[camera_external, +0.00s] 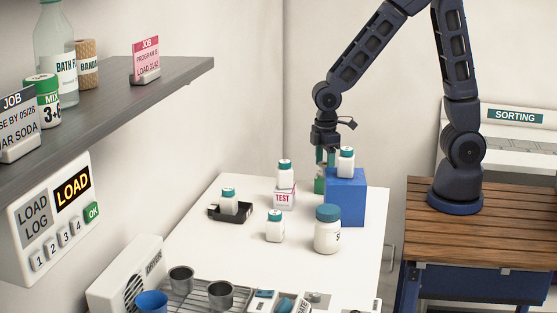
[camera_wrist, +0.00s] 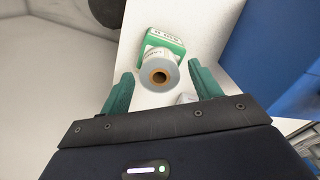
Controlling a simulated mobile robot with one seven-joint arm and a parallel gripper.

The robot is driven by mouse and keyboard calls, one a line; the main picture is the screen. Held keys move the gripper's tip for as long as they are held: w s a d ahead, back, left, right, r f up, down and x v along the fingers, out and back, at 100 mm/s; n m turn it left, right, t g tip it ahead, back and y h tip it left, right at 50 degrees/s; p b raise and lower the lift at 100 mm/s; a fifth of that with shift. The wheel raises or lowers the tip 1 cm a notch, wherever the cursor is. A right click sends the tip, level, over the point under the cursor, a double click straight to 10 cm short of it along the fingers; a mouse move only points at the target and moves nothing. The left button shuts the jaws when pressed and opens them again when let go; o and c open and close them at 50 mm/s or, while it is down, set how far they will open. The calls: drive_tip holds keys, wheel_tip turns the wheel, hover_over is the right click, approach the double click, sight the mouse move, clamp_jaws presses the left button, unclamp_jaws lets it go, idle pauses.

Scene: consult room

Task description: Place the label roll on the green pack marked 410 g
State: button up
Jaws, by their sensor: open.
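In the wrist view the label roll (camera_wrist: 158,72), pale with a brown core, faces the camera end-on. The green pack (camera_wrist: 170,41) shows behind and partly under it; its white label is too small to read. The roll overlaps the pack and looks set on it, though its contact is hidden. My gripper (camera_wrist: 160,69) is open, with one green finger on each side of the roll and gaps visible. In the external view my gripper (camera_external: 326,153) points down behind the blue block. A green piece (camera_external: 319,185), probably the pack, shows beside the block; the roll is not clear there.
The blue block (camera_external: 346,198) with a white bottle (camera_external: 346,162) on top stands close to my gripper's right. A bottle on the TEST box (camera_external: 284,199), a black tray (camera_external: 213,211) and a large jar (camera_external: 327,235) stand on the white table. Bare table lies at front right.

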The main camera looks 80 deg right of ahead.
sight(325, 164)
wheel_tip(325, 164, up, 11)
drive_tip(key=s+d+r+m+t, duration=0.2)
drive_tip(key=s+d+r, duration=0.3)
drive_tip(key=s, duration=0.5)
drive_tip(key=s+d+r+m+t, duration=0.2)
drive_tip(key=s+d+r+m, duration=0.2)
drive_tip(key=s+d+r, duration=0.2)
drive_tip(key=s+d, duration=0.2)
drive_tip(key=s, duration=0.1)
drive_tip(key=shift+s+m+t, duration=0.3)
drive_tip(key=shift+s+m, duration=0.1)
